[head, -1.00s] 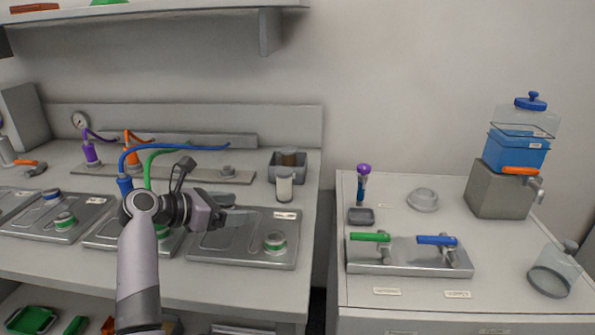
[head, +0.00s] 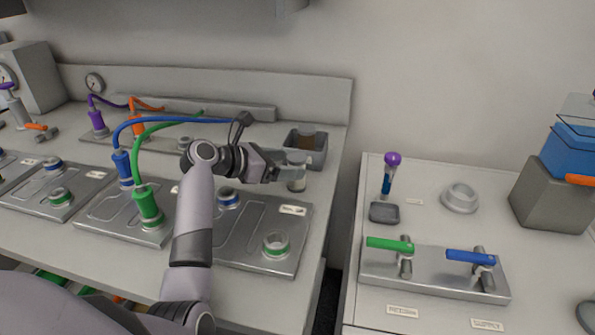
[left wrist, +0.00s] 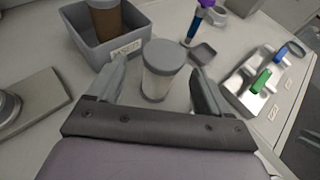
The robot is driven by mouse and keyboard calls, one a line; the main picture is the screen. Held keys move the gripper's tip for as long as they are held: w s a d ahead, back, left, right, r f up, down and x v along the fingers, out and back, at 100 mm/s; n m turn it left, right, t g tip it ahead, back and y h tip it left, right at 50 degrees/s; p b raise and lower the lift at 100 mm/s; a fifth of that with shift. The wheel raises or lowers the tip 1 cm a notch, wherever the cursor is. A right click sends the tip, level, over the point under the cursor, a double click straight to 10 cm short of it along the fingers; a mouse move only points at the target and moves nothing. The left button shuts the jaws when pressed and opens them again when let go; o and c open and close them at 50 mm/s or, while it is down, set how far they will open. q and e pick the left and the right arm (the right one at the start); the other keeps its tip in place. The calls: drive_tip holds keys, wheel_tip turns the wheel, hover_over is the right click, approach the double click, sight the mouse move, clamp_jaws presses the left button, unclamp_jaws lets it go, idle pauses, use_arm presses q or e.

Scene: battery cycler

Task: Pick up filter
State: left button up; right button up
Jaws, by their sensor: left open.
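A pale filter with grey end caps (head: 296,184) stands upright on the left bench, just in front of a grey bin. In the left wrist view the filter (left wrist: 162,72) stands between and slightly beyond my open fingers, with a gap showing on each side. My left gripper (head: 290,170) is open and empty, and it partly covers the filter in the head view. A second, brown filter (left wrist: 108,22) sits inside the bin. My right gripper is not in view.
The grey bin (head: 290,143) is close behind the gripper. Blue and green hoses (head: 165,122) arch near my left arm. Metal plates with round ports (head: 245,250) lie in front. The right bench holds a green-and-blue-handled valve block (head: 435,275). A gap separates the benches.

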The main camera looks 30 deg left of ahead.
sight(288, 164)
use_arm(q)
drive_tip(key=shift+x, duration=1.85)
drive_tip(key=shift+d, duration=0.1)
drive_tip(key=c, duration=1)
drive_tip(key=shift+c, duration=0.2)
drive_tip(key=shift+r, duration=0.15)
